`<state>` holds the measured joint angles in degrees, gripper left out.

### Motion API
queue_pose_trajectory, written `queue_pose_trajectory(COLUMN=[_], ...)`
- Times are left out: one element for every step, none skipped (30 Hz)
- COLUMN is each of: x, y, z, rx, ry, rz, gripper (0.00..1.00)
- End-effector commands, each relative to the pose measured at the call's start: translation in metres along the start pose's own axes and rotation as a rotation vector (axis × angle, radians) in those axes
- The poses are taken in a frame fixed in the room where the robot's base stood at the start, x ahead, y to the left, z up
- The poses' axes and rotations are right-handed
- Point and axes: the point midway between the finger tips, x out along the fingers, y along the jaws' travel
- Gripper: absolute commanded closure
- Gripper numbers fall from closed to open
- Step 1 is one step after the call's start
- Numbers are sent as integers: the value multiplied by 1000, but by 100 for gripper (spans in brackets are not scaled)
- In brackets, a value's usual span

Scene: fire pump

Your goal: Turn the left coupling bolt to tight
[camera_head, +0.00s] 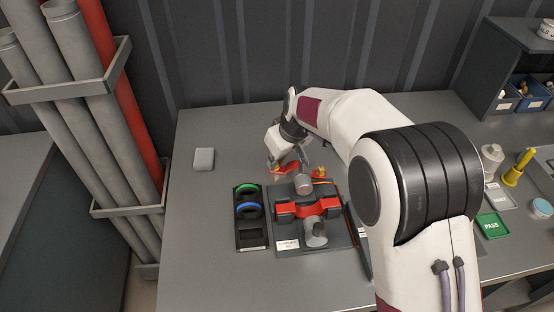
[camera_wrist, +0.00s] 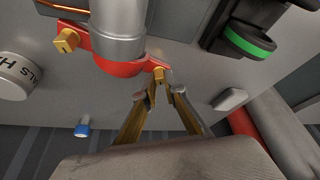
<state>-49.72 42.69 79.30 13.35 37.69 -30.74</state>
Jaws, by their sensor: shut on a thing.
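The coupling is a red two-eared flange (camera_wrist: 118,66) around a grey pipe (camera_wrist: 117,30) in the wrist view. It also shows behind the pump in the head view (camera_head: 289,170). The left coupling bolt (camera_wrist: 160,73) is yellow and sits at the flange ear on the right of the wrist view. My gripper (camera_wrist: 162,88) is shut on this bolt, with one finger on each side. The fingertips partly hide it. The other yellow bolt (camera_wrist: 67,40) stands free at the opposite ear. In the head view my gripper (camera_head: 277,163) is small at the coupling's left end.
The pump's red-banded body (camera_head: 308,208) stands on a grey plate in front of the coupling. A black holder (camera_head: 252,238) with green and blue rings is to its left. A small grey box (camera_head: 204,158) lies farther left. The table's left side is mostly clear.

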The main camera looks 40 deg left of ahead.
Motion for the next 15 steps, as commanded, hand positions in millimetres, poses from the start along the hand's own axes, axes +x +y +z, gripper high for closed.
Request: queue_pose_trajectory(x=[0,0,0,0,0,0,0,0,0,0,0,0,0,0,0], y=[-1,-1,-1,-1,-1,-1,-1,-1,-2,-2,-2,-2,-2,-2,-1], z=[0,0,0,0,0,0,0,0,0,0,0,0,0,0,0], rx=[19,33,51,63,74,90,101,110,123,133,140,150,157,163,171], ry=[0,0,0,0,-1,0,0,0,0,0,0,0,0,0,0], rz=[9,14,21,26,31,37,42,47,52,55,59,63,65,68,70], gripper=[100,100,100,100,100,100,100,100,100,100,100,100,100,100,100])
